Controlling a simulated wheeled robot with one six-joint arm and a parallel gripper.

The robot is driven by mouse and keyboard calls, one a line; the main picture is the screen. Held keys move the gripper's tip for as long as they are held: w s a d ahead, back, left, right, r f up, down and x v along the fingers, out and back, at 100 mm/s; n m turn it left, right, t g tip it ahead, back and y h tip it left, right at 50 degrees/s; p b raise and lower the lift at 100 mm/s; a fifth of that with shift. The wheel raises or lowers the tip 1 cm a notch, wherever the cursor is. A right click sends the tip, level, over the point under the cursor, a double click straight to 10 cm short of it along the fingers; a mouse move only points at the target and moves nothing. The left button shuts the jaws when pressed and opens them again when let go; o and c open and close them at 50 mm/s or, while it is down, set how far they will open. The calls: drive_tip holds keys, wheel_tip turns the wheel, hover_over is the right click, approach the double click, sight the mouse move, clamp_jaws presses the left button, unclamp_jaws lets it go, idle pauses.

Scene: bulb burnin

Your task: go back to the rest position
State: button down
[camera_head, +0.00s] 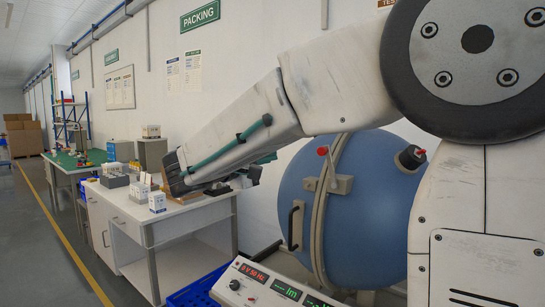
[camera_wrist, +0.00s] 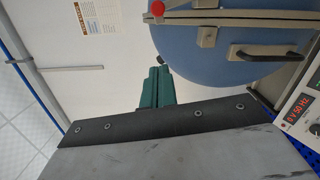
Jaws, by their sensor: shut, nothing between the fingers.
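My gripper (camera_wrist: 158,86) shows in the wrist view as two teal fingers side by side, pressed together with nothing held. It points towards the white wall, left of the blue sphere (camera_wrist: 215,38). In the head view my white arm reaches out to the left from the large round joint at the upper right, in front of the blue sphere (camera_head: 375,210). I cannot make out the fingertips there; the arm link covers much of that area.
A white bench (camera_head: 185,222) with boxes and a small white carton (camera_head: 157,202) stands left, partly behind my arm. A control panel (camera_head: 275,290) with lit displays stands low in front of the sphere, beside a blue crate (camera_head: 192,292). The aisle floor (camera_head: 45,265) at left is clear.

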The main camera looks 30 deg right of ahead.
idle(0.4)
drive_tip(key=s+f+g+y, duration=0.4)
drive_tip(key=s+f+y, duration=0.3)
drive_tip(key=s+f, duration=0.55)
drive_tip(key=s+a+f+m+y, duration=0.1)
drive_tip(key=s+a+f+y, duration=0.2)
drive_tip(key=s, duration=0.2)
drive_tip(key=s+a+f+m+y, duration=0.2)
drive_tip(key=s+y, duration=0.2)
drive_tip(key=s, duration=0.2)
drive_tip(key=s+a+f+m+t+y, duration=0.1)
drive_tip(key=s+a+f+m+y, duration=0.1)
drive_tip(key=s, duration=0.4)
drive_tip(key=shift+a+f+y, duration=0.8)
